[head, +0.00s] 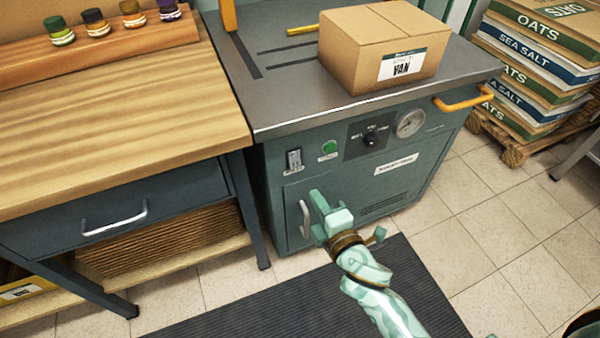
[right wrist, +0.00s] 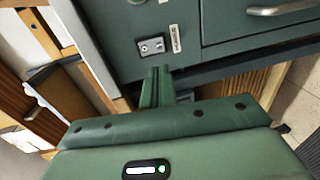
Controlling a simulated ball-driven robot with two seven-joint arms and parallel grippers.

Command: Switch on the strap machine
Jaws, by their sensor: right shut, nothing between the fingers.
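The strap machine (head: 450,122) is a dark green cabinet with a metal top. Its front carries a rocker switch (head: 294,158) in a metal plate at the left, a green button (head: 329,148), a black knob (head: 371,139) and a round gauge (head: 411,122). My right gripper (head: 316,198) is shut and empty in front of the cabinet, below the switch and button. In the right wrist view, the shut fingertips (right wrist: 157,72) point at the panel just below the switch (right wrist: 151,46). I cannot tell whether they touch it. My left gripper is not in view.
A cardboard box (head: 350,60) labelled VAN sits on the machine top. A wooden bench (head: 110,120) with small jars stands close at the left. A yellow handle (head: 463,102) sticks out at the machine's right. Stacked sacks (head: 540,60) lie on a pallet. A dark mat (head: 290,300) covers the floor in front.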

